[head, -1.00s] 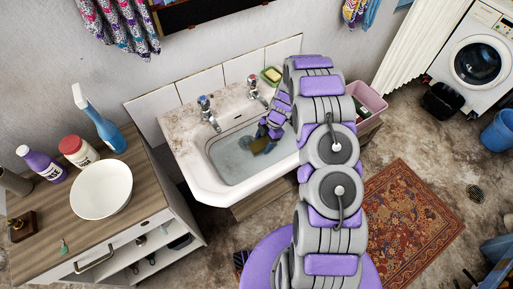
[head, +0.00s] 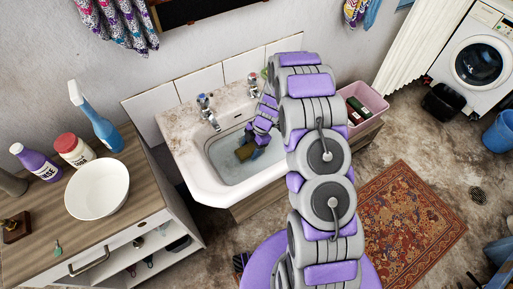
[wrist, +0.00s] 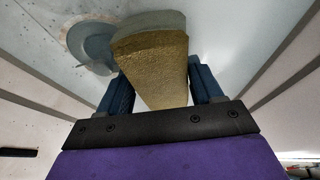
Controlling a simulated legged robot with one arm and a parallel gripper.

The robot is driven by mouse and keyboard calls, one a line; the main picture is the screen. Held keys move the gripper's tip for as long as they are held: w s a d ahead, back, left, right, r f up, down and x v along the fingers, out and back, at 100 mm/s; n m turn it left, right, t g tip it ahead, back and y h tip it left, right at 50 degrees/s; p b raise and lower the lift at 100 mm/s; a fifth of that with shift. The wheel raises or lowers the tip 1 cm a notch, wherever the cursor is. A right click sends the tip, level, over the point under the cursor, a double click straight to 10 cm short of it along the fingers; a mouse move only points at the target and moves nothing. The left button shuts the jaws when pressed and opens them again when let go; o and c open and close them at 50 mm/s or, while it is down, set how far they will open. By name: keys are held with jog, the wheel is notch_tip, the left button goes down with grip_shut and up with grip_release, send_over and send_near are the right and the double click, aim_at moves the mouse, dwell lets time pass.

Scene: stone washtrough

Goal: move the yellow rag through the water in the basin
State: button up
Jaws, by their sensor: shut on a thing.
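The yellow rag (wrist: 155,65) is between the two blue fingers of my gripper (wrist: 158,85), which is shut on it in the wrist view. It looks thick and block-like there, with a paler far edge. In the head view the rag (head: 244,153) is a small dark yellow patch below my gripper (head: 250,143), inside the white basin (head: 196,172). The basin holds greyish-blue water (head: 227,165). The rag is at or in the water; its exact depth is hard to tell. My arm hides the right part of the basin.
Two taps (head: 207,108) stand at the basin's back edge. A wooden counter (head: 120,225) on the left carries a white bowl (head: 97,188), a blue spray bottle (head: 97,118) and other bottles. A pink tub (head: 365,103) stands right of the basin. The basin's left part is clear.

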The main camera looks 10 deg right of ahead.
aim_at(251, 147)
notch_tip(251, 147, up, 13)
dwell(1.3)
dwell(1.6)
